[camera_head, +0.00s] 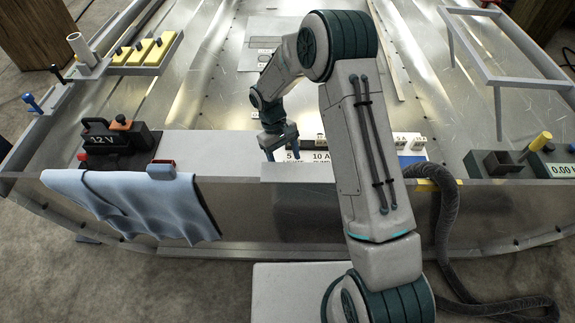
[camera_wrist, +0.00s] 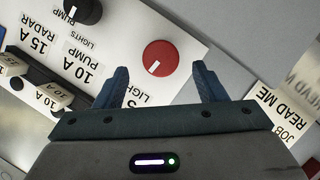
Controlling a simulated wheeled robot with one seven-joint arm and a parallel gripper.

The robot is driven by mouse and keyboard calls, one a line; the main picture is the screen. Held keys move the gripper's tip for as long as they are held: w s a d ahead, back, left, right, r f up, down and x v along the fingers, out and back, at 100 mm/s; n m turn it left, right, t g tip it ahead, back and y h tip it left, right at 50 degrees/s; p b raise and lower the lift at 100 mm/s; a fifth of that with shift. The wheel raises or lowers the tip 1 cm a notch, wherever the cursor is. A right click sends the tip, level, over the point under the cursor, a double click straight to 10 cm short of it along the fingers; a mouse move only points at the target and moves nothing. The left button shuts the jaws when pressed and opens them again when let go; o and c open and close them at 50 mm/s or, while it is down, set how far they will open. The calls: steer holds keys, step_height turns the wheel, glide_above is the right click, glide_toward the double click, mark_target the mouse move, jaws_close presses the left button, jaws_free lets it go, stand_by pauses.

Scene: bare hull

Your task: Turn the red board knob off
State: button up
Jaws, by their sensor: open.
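The red knob (camera_wrist: 161,57) sits on the white board (camera_wrist: 190,22) in the wrist view, with a white pointer line on its lower left part. A "LIGHTS 5" label is printed beside it. My gripper (camera_wrist: 160,85) is open, its two blue fingertips apart on either side below the knob. Nothing shows between the fingers, and I cannot tell how high they are above the board. In the head view my gripper (camera_head: 280,142) points down at the board (camera_head: 318,157); the red knob is not visible there.
A black knob (camera_wrist: 83,10) and a row of fuses (camera_wrist: 45,90) share the board. A "READ ME" card (camera_wrist: 280,108) lies to the right. The 12 V battery (camera_head: 118,140) and blue cloth (camera_head: 135,200) are left; a meter (camera_head: 560,170) is far right.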

steer(key=p+v, duration=0.1)
steer(key=v, duration=0.8)
steer(key=shift+r, duration=0.4)
steer(key=shift+w+a, duration=0.1)
steer(key=s+d+r+m+t+p, duration=0.1)
steer(key=s+d+r+p, duration=0.15)
steer(key=r, duration=0.45)
steer(key=s+d+r+m+t+y+p, duration=0.1)
steer(key=s+d+r+p, duration=0.15)
steer(key=r, duration=0.35)
steer(key=s+d+r+m+t+p, duration=0.1)
steer(key=s+d+r, duration=0.1)
steer(key=d+r, duration=0.35)
steer(key=s+d+r+m+t+p, duration=0.1)
steer(key=s+d+r+m+p, duration=0.1)
steer(key=s+r, duration=0.5)
steer(key=s+d+r+m+t+y+p, duration=0.1)
steer(key=s+d+r+m+t+p, duration=0.1)
steer(key=s+d+r+p, duration=0.2)
steer(key=s+r+p, duration=0.1)
steer(key=s+r, duration=0.2)
steer(key=s, duration=0.2)
steer(key=shift+d+r+y+p, duration=0.2)
steer(key=shift+d+y+p, duration=0.05)
steer(key=shift+y+p, duration=0.1)
steer(key=shift+s, duration=0.1)
